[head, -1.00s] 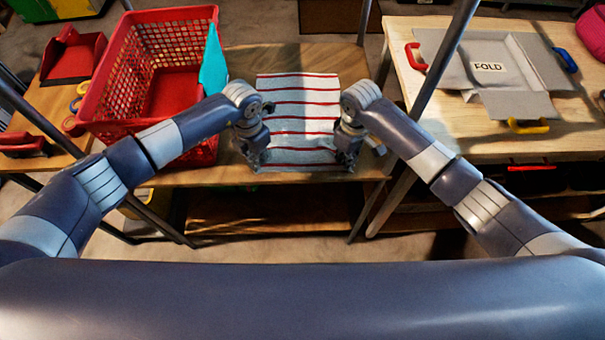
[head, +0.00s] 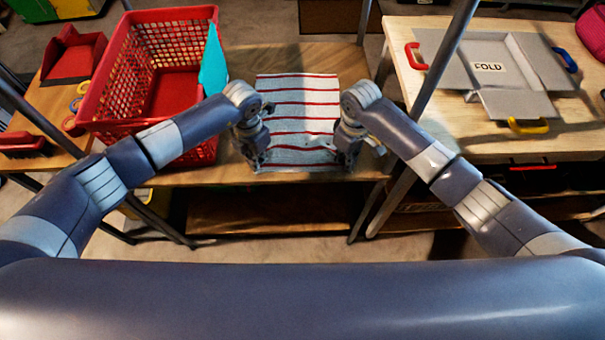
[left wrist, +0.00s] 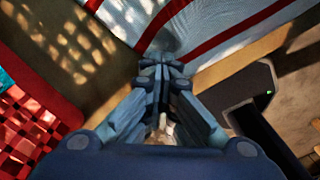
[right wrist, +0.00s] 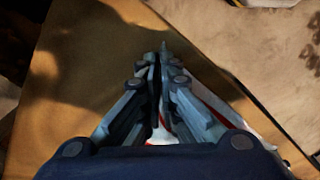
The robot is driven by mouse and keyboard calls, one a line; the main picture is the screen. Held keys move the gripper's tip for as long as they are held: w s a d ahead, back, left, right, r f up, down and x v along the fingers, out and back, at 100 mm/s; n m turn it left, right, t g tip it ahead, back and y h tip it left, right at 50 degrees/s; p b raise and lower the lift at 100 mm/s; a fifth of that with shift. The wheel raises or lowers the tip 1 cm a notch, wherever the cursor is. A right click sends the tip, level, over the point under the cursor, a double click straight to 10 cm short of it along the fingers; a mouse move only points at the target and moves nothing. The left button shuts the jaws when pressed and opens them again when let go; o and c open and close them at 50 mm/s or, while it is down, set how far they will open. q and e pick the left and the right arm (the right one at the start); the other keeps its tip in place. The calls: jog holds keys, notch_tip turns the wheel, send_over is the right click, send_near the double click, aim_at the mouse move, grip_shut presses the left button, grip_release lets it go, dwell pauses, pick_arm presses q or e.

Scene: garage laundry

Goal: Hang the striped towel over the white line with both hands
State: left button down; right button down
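The white towel with red stripes (head: 297,110) lies flat on the wooden bench top, its near edge between my two grippers. My left gripper (head: 262,160) is at the towel's near left corner. In the left wrist view its fingertips (left wrist: 162,68) are together at the towel (left wrist: 205,22). My right gripper (head: 345,158) is at the near right corner. In the right wrist view its fingertips (right wrist: 160,55) are together, with striped cloth (right wrist: 205,118) showing between and beside the fingers. The fingers partly hide both pinched corners. I cannot make out the white line.
A red basket (head: 150,80) with a turquoise cloth (head: 213,62) stands left of the towel. A wooden table (head: 560,130) on the right holds a grey folding board (head: 488,66). Dark slanting posts (head: 447,45) stand between bench and table.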

pick_arm(q)
jog(key=shift+a+r, duration=0.1)
pick_arm(e)
jog(key=shift+d, duration=0.1)
dwell(0.4)
